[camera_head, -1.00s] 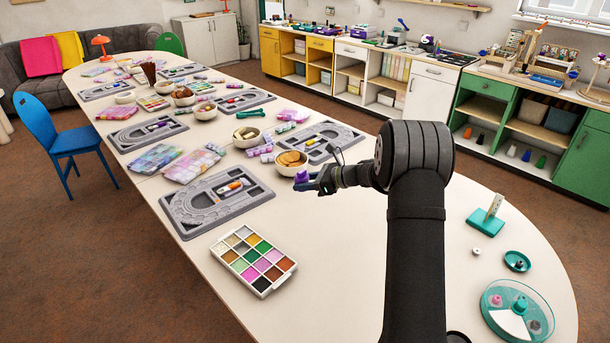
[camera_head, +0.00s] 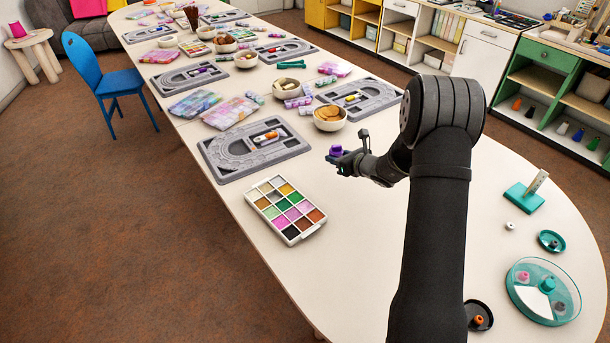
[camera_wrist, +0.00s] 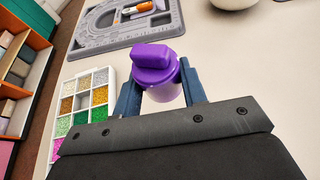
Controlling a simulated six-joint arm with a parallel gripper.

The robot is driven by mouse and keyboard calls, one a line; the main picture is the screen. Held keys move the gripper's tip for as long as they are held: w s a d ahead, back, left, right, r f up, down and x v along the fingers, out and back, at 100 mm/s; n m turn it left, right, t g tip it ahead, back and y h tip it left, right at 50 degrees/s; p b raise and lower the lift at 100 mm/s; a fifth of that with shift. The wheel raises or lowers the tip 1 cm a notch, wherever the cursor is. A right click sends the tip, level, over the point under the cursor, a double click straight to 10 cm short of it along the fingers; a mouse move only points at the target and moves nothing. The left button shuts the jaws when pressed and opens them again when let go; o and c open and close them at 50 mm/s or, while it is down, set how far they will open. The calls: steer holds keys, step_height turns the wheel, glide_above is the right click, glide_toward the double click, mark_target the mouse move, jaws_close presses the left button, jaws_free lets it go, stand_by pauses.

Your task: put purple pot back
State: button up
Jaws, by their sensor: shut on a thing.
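The purple pot (camera_wrist: 160,75) has a purple lid with a raised grip and a paler, lilac body. It sits upright between the two fingers of my gripper (camera_wrist: 160,97), which is shut on it. In the head view the purple pot (camera_head: 336,150) shows small at the end of my gripper (camera_head: 342,160), held over the table between the bead tray and the bowl of orange-brown pieces. Its underside is hidden, so I cannot tell its exact height above the table.
A white sectioned bead tray (camera_head: 286,209) lies in front and left. A grey bead board (camera_head: 222,158) lies beyond it, and a bowl (camera_head: 330,126) stands behind the pot. Several purple-topped pots (camera_head: 298,103) lie near another board (camera_head: 375,98). The table right of my arm holds a round teal tray (camera_head: 541,305).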

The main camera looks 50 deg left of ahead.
glide_above(306, 178)
step_height(306, 178, down, 7)
steer(key=shift+r, duration=0.15)
steer(key=shift+f, duration=1.95)
steer(key=shift+f, duration=0.1)
steer(key=o, duration=1)
steer(key=shift+c, duration=0.2)
